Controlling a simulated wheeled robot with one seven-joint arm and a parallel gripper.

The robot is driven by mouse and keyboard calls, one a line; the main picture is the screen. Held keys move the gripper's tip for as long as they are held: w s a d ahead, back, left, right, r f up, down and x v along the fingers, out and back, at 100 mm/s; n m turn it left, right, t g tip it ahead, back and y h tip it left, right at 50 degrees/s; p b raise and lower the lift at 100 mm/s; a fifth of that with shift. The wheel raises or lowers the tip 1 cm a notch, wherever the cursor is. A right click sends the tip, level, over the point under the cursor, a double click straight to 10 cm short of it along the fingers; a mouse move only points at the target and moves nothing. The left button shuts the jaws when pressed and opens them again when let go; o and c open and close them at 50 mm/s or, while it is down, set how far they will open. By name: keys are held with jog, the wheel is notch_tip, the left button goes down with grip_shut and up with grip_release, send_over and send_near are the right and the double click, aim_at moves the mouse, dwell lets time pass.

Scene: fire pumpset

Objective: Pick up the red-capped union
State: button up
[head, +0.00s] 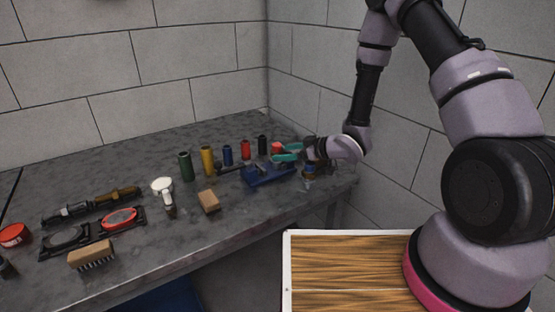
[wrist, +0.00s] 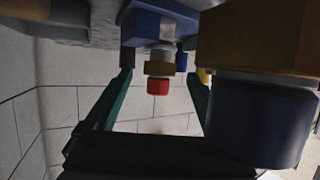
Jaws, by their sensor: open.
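The red-capped union (wrist: 158,87) has a red cap, a brass-coloured collar and a silver part, and appears upside down in the wrist view. In the head view its red cap (head: 277,147) shows at the back right of the bench, partly hidden by my gripper. My gripper (head: 284,152) has teal fingers and is open. In the wrist view the open fingers (wrist: 157,80) lie to either side of the union, with gaps visible; I cannot tell whether the tips reach its depth.
A blue vise-like tool (head: 268,176) stands just in front of the fingers. A large brass-and-blue fitting (wrist: 262,118) is very close to my wrist at right. Coloured cylinders, including a red one (head: 245,150), stand to the left. The wall is behind.

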aim_at(280, 152)
jog(key=x, duration=0.4)
jog(key=shift+w+a+f, duration=0.1)
grip_shut()
